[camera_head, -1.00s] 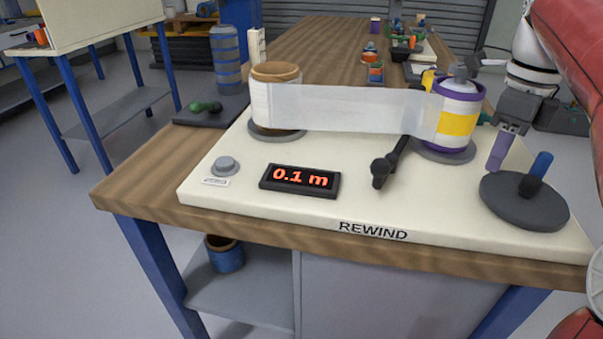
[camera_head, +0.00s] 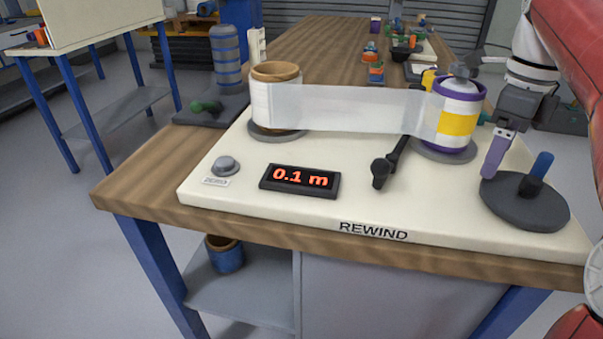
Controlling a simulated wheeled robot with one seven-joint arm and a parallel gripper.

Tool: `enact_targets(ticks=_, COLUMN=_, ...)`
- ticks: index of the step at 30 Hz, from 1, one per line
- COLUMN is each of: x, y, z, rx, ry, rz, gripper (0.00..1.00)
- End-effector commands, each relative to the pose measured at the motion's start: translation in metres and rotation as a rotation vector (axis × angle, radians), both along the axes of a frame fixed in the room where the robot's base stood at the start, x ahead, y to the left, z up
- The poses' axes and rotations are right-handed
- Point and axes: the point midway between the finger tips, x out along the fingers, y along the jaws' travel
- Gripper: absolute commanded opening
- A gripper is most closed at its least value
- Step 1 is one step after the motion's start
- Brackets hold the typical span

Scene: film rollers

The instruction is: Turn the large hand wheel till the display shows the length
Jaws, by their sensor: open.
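The large hand wheel (camera_head: 520,207) is a dark grey disc at the right front of the cream board. Its upright handle (camera_head: 540,170) has a blue top and stands toward the wheel's back right. My gripper (camera_head: 493,168) points down with its purple fingers at the wheel's back left edge, apart from the handle and holding nothing. Whether the fingers touch the wheel I cannot tell. The display (camera_head: 300,181) reads 0.1 m in orange-red. A clear film (camera_head: 345,108) runs from the left roller (camera_head: 273,98) to the purple and yellow roller (camera_head: 458,112).
A black lever (camera_head: 388,165) lies between the display and the right roller. A grey button (camera_head: 226,166) is on the board's left. Tools and small parts lie farther back on the wooden bench (camera_head: 315,42). The board is clear in front of the wheel.

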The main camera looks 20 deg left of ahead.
Motion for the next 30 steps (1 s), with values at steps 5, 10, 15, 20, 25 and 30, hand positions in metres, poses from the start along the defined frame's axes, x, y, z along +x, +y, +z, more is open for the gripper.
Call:
enact_targets(ticks=5, x=0.003, y=0.003, z=0.014, rx=0.003, ry=-0.001, rz=0.006, gripper=0.82)
enact_targets(ticks=10, x=0.002, y=0.002, z=0.028, rx=0.001, ry=-0.002, rz=0.003, gripper=0.82)
enact_targets(ticks=15, x=0.002, y=0.001, z=0.042, rx=0.001, ry=-0.003, rz=0.002, gripper=0.82)
enact_targets(ticks=20, x=0.002, y=0.000, z=0.055, rx=0.001, ry=-0.003, rz=0.001, gripper=0.82)
enact_targets(ticks=25, x=0.001, y=0.000, z=0.064, rx=0.001, ry=-0.003, rz=0.000, gripper=0.82)
enact_targets(ticks=30, x=0.001, y=0.000, z=0.064, rx=0.000, ry=-0.001, rz=0.000, gripper=0.82)
